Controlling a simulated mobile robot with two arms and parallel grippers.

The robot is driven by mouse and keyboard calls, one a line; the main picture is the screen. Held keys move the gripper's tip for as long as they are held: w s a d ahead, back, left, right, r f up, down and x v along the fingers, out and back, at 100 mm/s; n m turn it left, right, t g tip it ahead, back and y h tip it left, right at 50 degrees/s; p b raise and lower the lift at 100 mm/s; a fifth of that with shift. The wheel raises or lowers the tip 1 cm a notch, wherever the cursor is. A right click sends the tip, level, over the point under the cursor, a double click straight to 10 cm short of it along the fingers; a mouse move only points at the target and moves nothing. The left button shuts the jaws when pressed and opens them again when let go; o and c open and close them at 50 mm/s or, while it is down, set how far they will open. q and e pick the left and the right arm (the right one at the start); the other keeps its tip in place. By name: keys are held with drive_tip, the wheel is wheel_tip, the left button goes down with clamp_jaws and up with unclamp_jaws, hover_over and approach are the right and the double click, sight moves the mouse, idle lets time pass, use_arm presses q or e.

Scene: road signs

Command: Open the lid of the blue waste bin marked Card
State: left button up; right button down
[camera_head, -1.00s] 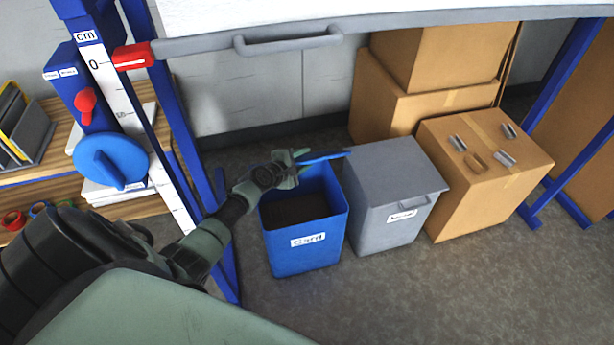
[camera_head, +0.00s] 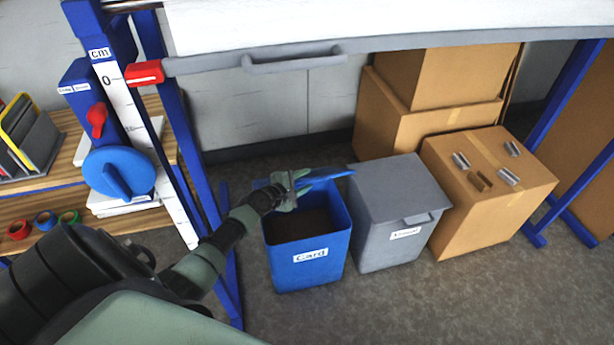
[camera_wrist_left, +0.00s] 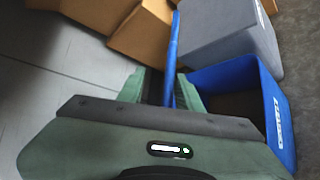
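The blue bin (camera_head: 308,266) marked Card stands on the floor, its mouth open and its dark inside showing. Its blue lid (camera_head: 330,174) is raised at the back and shows as a thin strip in the head view. My left gripper (camera_head: 290,184) is at the left end of the lid, above the bin's rim. In the left wrist view, the lid (camera_wrist_left: 172,55) passes edge-on between the fingers of my left gripper (camera_wrist_left: 162,85), close to the right finger. A dark gap shows on its other side, so the fingers look open around it. My right gripper is out of view.
A grey lidded bin (camera_head: 392,240) stands close to the right of the blue bin. Cardboard boxes (camera_head: 480,215) are beyond it. A whiteboard's grey rail (camera_head: 400,45) crosses above. Floor in front is clear.

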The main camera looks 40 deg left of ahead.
use_arm(q)
drive_tip(key=shift+p+v, duration=0.9)
drive_tip(key=shift+v, duration=1)
drive_tip(key=shift+p+v, duration=0.5)
drive_tip(key=shift+v, duration=0.8)
